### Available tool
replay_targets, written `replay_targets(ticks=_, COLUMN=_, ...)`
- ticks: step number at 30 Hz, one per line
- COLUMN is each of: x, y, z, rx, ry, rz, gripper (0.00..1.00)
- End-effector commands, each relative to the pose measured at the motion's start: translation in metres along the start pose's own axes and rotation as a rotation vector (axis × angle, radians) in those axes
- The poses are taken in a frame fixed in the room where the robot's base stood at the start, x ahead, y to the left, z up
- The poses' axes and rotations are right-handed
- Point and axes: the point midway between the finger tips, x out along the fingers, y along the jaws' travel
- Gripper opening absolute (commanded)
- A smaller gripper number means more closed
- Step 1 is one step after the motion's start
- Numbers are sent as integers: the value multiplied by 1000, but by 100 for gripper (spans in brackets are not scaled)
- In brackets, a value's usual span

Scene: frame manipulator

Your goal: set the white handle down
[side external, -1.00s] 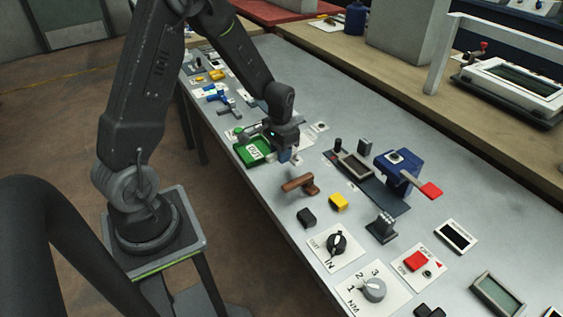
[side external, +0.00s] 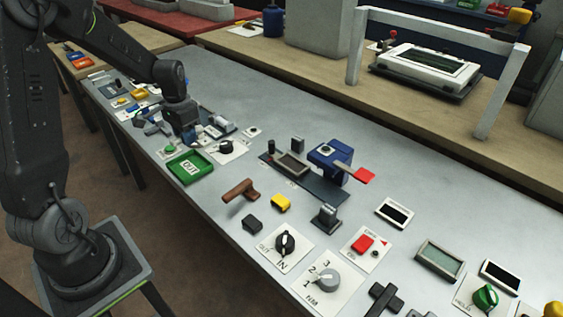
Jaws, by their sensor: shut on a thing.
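My gripper (side external: 187,137) points down over the far left part of the grey bench, just behind the green tray. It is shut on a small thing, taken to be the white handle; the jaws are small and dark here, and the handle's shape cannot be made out. A small whitish piece (side external: 216,130) shows just right of the jaws; I cannot tell whether it is held or lies on the bench. Whether the held thing touches the bench is hidden.
The green tray (side external: 189,168) lies in front of my gripper, with a black knob on a white plate (side external: 227,147) to its right. The bench's back strip (side external: 265,100) is clear.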

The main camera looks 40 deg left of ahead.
Motion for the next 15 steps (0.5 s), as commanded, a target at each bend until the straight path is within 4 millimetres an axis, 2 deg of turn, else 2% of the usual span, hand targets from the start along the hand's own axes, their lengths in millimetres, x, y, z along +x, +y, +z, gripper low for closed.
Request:
replay_targets(ticks=1, x=-2, y=8, z=-21, rx=19, ry=2, rz=-1, gripper=0)
replay_targets(ticks=6, x=-9, y=39, z=-78, rx=49, ry=2, rz=0, gripper=0)
replay_targets(ticks=10, x=-12, y=62, z=-107, rx=64, ry=0, rz=0, gripper=0)
replay_targets(ticks=15, x=-13, y=81, z=-126, rx=72, ry=0, rz=0, gripper=0)
